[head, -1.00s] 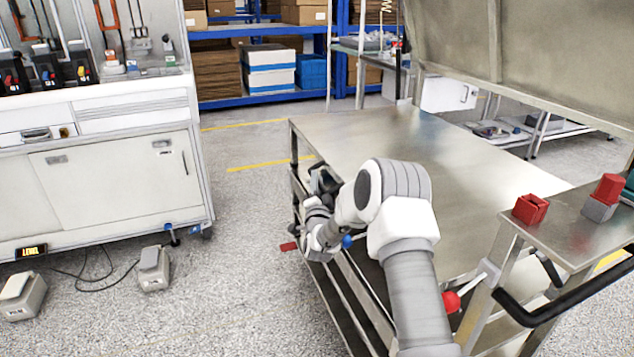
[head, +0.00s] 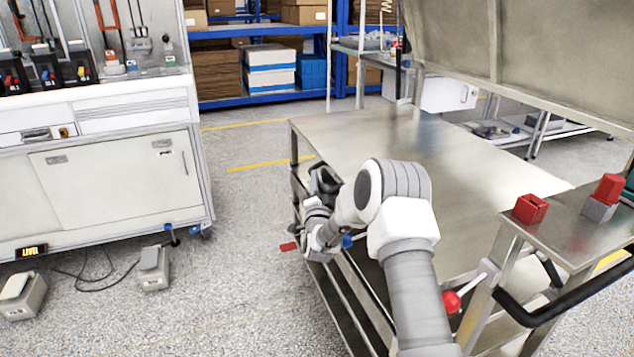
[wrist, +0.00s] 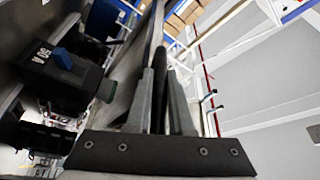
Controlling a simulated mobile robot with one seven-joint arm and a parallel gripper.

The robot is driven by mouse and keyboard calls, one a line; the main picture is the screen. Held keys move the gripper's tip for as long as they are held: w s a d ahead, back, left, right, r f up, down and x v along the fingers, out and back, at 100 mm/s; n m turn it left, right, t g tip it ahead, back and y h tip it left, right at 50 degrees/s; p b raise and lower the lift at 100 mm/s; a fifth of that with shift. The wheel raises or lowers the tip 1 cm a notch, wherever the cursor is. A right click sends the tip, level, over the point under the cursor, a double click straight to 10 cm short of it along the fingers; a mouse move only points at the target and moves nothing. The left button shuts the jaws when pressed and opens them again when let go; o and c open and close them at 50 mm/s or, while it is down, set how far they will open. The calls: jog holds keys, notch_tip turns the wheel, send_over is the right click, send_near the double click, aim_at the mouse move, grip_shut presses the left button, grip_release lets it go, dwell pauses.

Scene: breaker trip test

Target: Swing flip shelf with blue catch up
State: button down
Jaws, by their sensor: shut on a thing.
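The steel cart (head: 400,150) has a flat top. A blue ball knob (head: 347,241), which looks like the blue catch, shows at its left side, right beside my wrist. The flip shelf itself is mostly hidden behind my arm, and I cannot make out its angle. My gripper (head: 323,180) is at the cart's left edge, below the level of the top. In the wrist view my two fingers are shut on a dark rounded bar (wrist: 162,62); I cannot tell if it is the shelf's edge or a handle.
A side shelf (head: 570,235) at the right carries red blocks (head: 530,208). A red ball knob (head: 451,302) and black push handle (head: 545,315) are near it. A red lever end (head: 289,246) sticks out left of the cart. Open floor (head: 240,250) separates the cart from the white bench (head: 110,190).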

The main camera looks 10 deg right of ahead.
jog(key=w+d+r+m+g+h+p, duration=0.1)
jog(key=d+r+m+p, duration=0.2)
jog(key=r+p, duration=0.85)
jog(key=d+r+m+g+p, duration=0.1)
jog(key=d+r+m+p, duration=0.25)
jog(key=r, duration=1.65)
jog(key=w+d+r+m+g+p, duration=0.1)
jog(key=w+d+r+m+p, duration=0.1)
jog(key=d+r+p, duration=0.8)
jog(key=w+d+r+m+g+y+p, duration=0.1)
jog(key=w+d+r+m+p, duration=0.2)
jog(key=d+r+p, duration=0.7)
jog(key=shift+d+r+p, duration=0.35)
jog(key=shift+d+r, duration=1.9)
jog(key=shift+r, duration=0.45)
jog(key=shift+d+r, duration=0.1)
jog(key=c, duration=0.8)
grip_release()
jog(key=shift+d+m, duration=0.2)
jog(key=shift+m, duration=0.05)
jog(key=shift+f+g, duration=0.25)
jog(key=shift+g, duration=0.05)
jog(key=shift+a+f, duration=0.15)
jog(key=shift+a, duration=0.05)
